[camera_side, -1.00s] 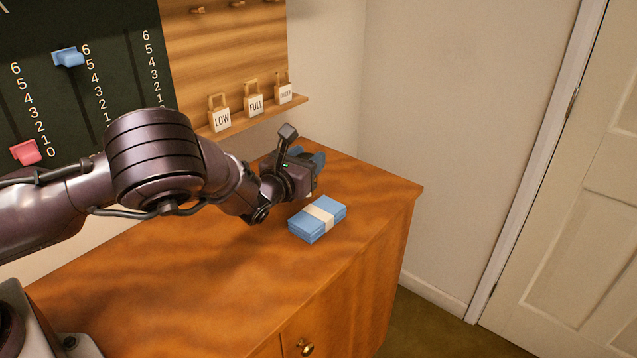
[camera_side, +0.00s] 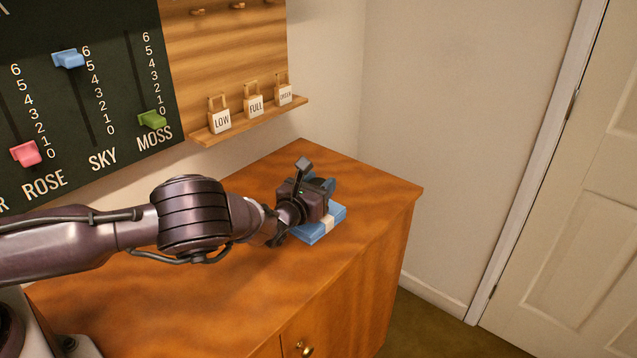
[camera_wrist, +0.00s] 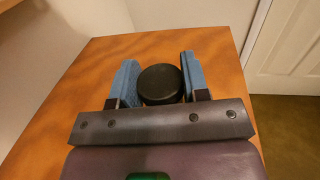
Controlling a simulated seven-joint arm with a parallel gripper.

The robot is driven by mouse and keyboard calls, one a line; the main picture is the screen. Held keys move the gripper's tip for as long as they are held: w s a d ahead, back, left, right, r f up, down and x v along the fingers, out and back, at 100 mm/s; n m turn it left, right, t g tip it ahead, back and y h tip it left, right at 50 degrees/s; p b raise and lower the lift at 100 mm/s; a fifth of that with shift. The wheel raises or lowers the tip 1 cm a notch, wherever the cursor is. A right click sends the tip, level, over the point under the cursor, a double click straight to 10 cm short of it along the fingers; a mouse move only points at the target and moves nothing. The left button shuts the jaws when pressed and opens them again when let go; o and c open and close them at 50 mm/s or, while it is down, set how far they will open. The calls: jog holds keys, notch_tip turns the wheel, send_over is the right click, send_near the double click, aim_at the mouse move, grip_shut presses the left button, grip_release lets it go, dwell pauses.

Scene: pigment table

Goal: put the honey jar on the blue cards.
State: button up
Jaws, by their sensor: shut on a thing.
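My gripper (camera_side: 322,188) is over the blue cards (camera_side: 312,234) in the side view, and it hides the far part of them. The cards are a flat blue stack with a pale band, lying on the wooden cabinet top. In the wrist view, the black round lid of the honey jar (camera_wrist: 160,84) is between the two blue fingers of my gripper, which are shut on it. Only the lid shows. The jar's body is hidden in both views, so I cannot tell whether its base touches the cards.
The cabinet top (camera_side: 190,290) is otherwise clear around the cards, with its right edge close by. A small shelf (camera_side: 245,122) with labelled wooden blocks is on the wall behind. A dark slider board (camera_side: 95,110) is at the left, and a white door (camera_side: 575,220) at the right.

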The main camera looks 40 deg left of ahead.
jog(key=o, duration=1)
jog(key=shift+f, duration=0.1)
jog(key=shift+c, duration=0.2)
